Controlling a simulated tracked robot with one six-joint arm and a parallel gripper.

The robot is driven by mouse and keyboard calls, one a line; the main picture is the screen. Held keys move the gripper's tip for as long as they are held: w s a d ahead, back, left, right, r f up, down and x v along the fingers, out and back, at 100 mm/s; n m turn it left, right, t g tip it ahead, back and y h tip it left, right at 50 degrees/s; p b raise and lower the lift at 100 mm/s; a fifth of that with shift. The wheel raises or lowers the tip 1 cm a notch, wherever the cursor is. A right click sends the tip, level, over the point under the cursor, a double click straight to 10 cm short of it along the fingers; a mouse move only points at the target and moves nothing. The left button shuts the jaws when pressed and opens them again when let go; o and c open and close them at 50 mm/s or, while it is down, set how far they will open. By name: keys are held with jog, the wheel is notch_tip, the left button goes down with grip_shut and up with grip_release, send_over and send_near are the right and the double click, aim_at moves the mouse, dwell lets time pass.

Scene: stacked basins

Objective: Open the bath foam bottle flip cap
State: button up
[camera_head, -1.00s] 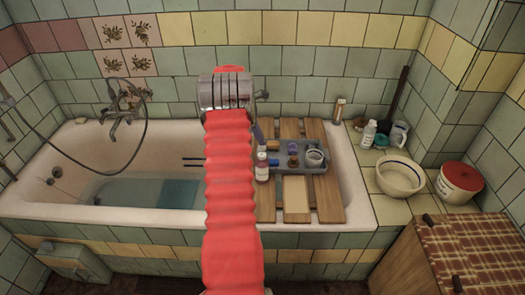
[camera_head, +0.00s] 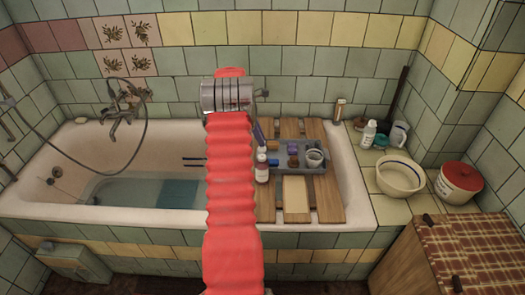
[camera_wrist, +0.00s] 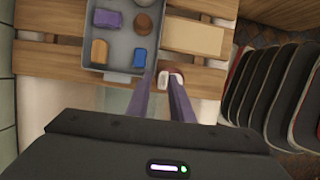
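A small bottle with a reddish part and a white part (camera_head: 262,173) stands at the left end of the grey tray on the bath rack. I take it for the bath foam bottle; its label is too small to read. In the wrist view its top (camera_wrist: 176,80) shows at my fingertips, partly behind the right finger. My gripper (camera_wrist: 162,72) has two purple-grey fingers with a gap between them. They point down at the bottle top. I cannot tell whether a finger touches the cap. In the head view my red-sleeved arm hides most of the gripper.
The grey tray (camera_wrist: 117,64) holds a purple, a brown, an orange and a blue item close to my fingers. The slatted wooden rack (camera_head: 330,200) spans the bathtub (camera_head: 365,213). A white bottle (camera_head: 369,134) and a bowl (camera_head: 400,177) stand on the right ledge.

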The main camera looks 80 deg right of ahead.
jog(key=shift+r, duration=0.15)
jog(key=shift+v, duration=2.85)
